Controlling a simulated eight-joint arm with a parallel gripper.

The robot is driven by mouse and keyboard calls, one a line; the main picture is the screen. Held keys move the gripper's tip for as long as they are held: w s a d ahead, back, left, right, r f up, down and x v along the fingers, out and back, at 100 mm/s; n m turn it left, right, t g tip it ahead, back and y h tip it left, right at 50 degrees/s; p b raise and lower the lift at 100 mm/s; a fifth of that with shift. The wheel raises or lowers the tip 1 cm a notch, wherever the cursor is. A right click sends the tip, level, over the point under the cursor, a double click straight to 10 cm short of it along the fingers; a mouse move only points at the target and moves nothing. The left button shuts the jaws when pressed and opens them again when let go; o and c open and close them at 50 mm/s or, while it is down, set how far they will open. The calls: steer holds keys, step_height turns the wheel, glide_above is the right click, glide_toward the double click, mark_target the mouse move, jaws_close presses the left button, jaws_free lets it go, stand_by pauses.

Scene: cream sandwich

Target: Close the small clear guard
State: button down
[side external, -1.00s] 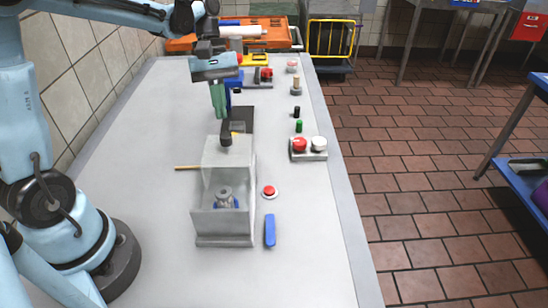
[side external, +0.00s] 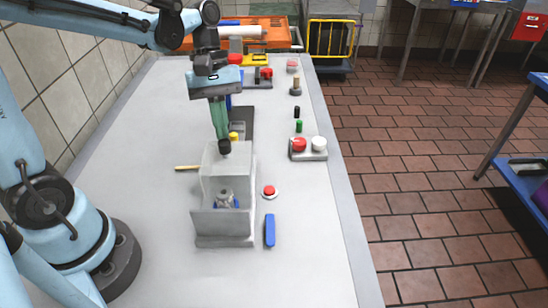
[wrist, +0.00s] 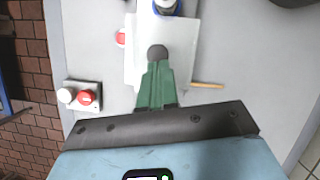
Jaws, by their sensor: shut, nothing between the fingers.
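The small clear guard (side external: 213,178) is a pale, see-through cover on a grey box-like fixture (side external: 224,240) on the table. A metal part with blue pieces (side external: 226,199) shows inside, behind the fixture's front panel. In the wrist view the guard (wrist: 183,72) is a whitish panel under my fingers.
A red button (side external: 269,191) and a blue block (side external: 269,231) lie right of the fixture. A wooden stick (side external: 187,168) lies to its left. A red-and-white button box (side external: 308,149) stands at the table's right edge. The table's left side is clear.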

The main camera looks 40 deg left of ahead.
steer(key=s+d, duration=0.5)
steer(key=shift+s+d, duration=0.2)
steer(key=shift+a, duration=0.1)
steer(key=a, duration=0.1)
steer(key=w+a, duration=0.2)
steer(key=shift+w+a+r, duration=0.15)
steer(key=shift+a+r, duration=0.15)
steer(key=shift+a, duration=0.05)
steer(key=v, duration=0.9)
steer(key=m+t+y, duration=0.3)
steer(key=m+t, duration=0.4)
steer(key=m, duration=0.2)
glide_above(217, 159)
steer(key=a, duration=0.2)
steer(key=f, duration=0.6)
steer(key=shift+w+a+f, duration=0.15)
steer(key=shift+w+f, duration=0.05)
steer(key=shift+w, duration=0.2)
steer(key=m+t, duration=0.1)
steer(key=f+m+t, duration=0.1)
steer(key=m, duration=0.1)
steer(key=shift+w+f+y, duration=0.15)
steer(key=shift+f+y, duration=0.05)
steer(key=shift+y, duration=0.2)
